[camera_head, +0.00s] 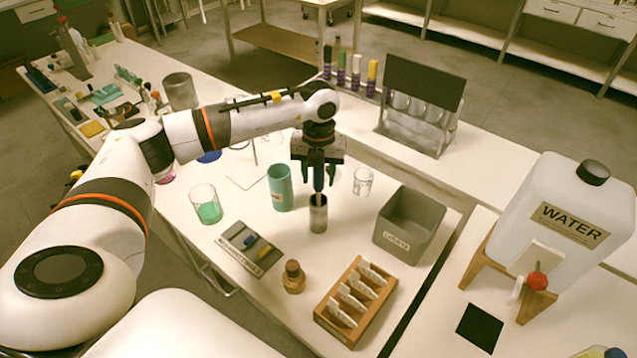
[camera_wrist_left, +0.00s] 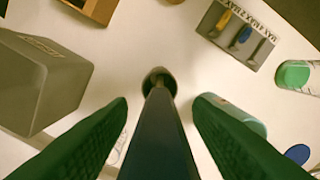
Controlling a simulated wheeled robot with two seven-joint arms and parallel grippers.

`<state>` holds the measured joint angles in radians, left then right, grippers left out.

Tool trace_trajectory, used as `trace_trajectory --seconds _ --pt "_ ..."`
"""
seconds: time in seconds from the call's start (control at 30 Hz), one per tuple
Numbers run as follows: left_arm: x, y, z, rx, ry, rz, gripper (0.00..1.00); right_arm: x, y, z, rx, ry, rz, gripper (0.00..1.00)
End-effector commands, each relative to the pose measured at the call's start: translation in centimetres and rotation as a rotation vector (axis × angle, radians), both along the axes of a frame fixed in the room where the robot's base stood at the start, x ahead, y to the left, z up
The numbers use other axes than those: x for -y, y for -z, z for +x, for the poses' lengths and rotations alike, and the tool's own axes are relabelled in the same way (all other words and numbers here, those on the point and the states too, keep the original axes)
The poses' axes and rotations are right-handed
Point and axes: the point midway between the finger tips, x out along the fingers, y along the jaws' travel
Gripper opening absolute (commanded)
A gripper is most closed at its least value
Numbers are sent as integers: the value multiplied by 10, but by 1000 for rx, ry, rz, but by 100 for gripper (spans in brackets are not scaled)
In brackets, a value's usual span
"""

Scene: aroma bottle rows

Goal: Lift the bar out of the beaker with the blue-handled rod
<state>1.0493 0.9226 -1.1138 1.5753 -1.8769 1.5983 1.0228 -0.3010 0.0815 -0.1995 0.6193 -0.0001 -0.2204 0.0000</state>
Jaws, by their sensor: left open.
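The blue-handled rod (camera_head: 318,178) stands upright in a narrow metal cup (camera_head: 318,221). Its dark blue handle (camera_wrist_left: 160,140) rises between my fingers in the left wrist view, and its lower end is inside the cup (camera_wrist_left: 158,74). My left gripper (camera_head: 319,182) points down above the cup, open, with its green fingers on either side of the handle. A gap shows beside the handle in the wrist view (camera_wrist_left: 161,100). The glass beaker (camera_head: 206,203) with green liquid stands left of the cup; I cannot make out a bar in it. My right gripper is not in view.
A teal cylinder (camera_head: 281,188) stands close left of the cup, and a small glass (camera_head: 363,181) right of it. A grey bin (camera_head: 409,224) is further right.

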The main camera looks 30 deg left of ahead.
Motion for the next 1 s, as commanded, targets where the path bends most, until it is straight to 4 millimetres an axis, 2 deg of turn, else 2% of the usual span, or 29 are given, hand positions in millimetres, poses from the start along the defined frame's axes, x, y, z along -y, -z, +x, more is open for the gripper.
trace_trajectory --seconds 0.13,0.17,0.4,0.77,0.87,1.0 --pt "0 0 0 0 0 0 46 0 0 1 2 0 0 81" --pt "0 0 0 0 0 0 43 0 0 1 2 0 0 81" --pt "0 0 0 0 1 0 3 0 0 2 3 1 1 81" --pt "0 -3 0 0 1 -1 2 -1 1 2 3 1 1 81" --pt "0 -9 1 2 1 -1 2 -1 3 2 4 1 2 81" --pt "0 -27 1 5 2 -1 2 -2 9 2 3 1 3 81"
